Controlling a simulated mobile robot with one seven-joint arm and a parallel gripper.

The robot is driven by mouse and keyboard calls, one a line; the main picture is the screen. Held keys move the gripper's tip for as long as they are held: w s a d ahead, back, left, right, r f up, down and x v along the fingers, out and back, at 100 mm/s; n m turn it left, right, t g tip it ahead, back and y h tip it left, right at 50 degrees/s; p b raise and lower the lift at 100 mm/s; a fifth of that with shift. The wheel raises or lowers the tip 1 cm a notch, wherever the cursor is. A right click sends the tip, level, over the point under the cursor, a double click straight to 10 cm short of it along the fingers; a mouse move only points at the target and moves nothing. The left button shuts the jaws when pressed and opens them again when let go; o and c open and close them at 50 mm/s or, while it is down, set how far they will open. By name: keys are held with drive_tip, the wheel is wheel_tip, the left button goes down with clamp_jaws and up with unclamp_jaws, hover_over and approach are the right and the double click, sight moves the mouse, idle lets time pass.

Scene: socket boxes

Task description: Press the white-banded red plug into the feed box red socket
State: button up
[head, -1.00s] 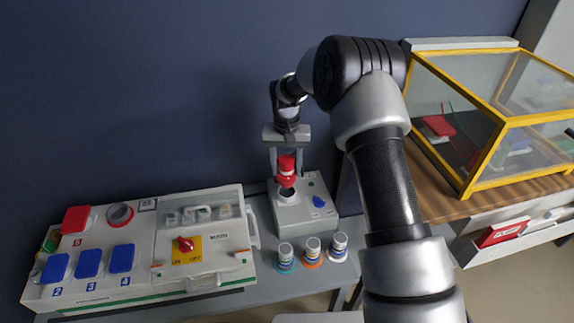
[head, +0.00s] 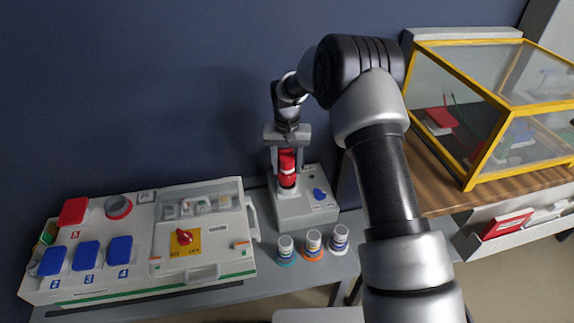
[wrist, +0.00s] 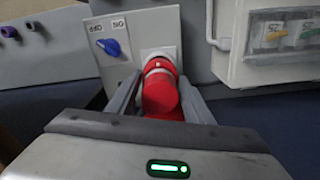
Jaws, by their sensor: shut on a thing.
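The white-banded red plug (head: 287,165) is between the fingers of my gripper (head: 287,172), which is shut on it. The plug stands upright over the feed box (head: 300,208), a small grey box with a blue switch (head: 320,194). In the wrist view the red plug (wrist: 160,92) reaches down to a pale socket collar (wrist: 158,54) on the box, with the white band close to the collar. The plug hides the socket opening, so I cannot tell how deep it sits. The blue switch also shows in the wrist view (wrist: 108,47).
A large white panel box (head: 130,285) with red and blue covers and a red rotary switch (head: 184,237) stands left. Several small banded plugs (head: 313,243) stand in front of the feed box. A yellow-framed glass case (head: 480,130) stands right on a wooden top.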

drive_tip(key=shift+f, duration=0.1)
drive_tip(key=shift+f+b, duration=0.5)
drive_tip(key=shift+f, duration=0.3)
drive_tip(key=shift+f, duration=0.15)
drive_tip(key=shift+f+b, duration=0.4)
drive_tip(key=shift+f, duration=0.1)
drive_tip(key=o, duration=1.2)
drive_tip(key=shift+f, duration=0.1)
drive_tip(key=shift+c, duration=0.2)
